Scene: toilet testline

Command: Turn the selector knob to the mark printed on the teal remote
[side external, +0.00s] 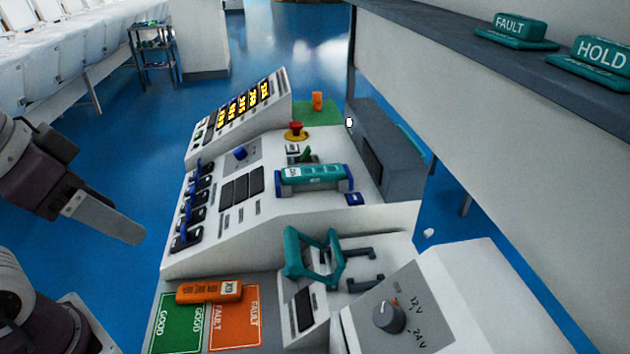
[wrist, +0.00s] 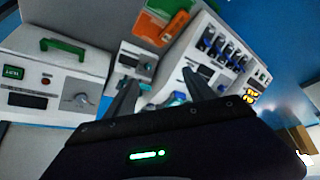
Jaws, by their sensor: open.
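The selector knob (side external: 389,316) is a round grey dial on a white box at the lower right, with 12V and 24V printed beside it. A similar dial (wrist: 80,100) shows at the left in the wrist view. A teal device (side external: 313,175), apparently the teal remote, lies across blue supports on the white console; its label is too small to read. My gripper (side external: 118,224) hangs at the left, well apart from both. In the wrist view my gripper (wrist: 163,95) has its two fingers spread, with nothing held between them. The knob's exact pointer direction is unclear.
An orange device (side external: 209,291) lies across green and orange GOOD and FAULT mats. A teal handle (side external: 313,257) rises between the console and knob box. A red button (side external: 296,130) stands farther back. A grey shelf (side external: 440,50) overhangs the right side.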

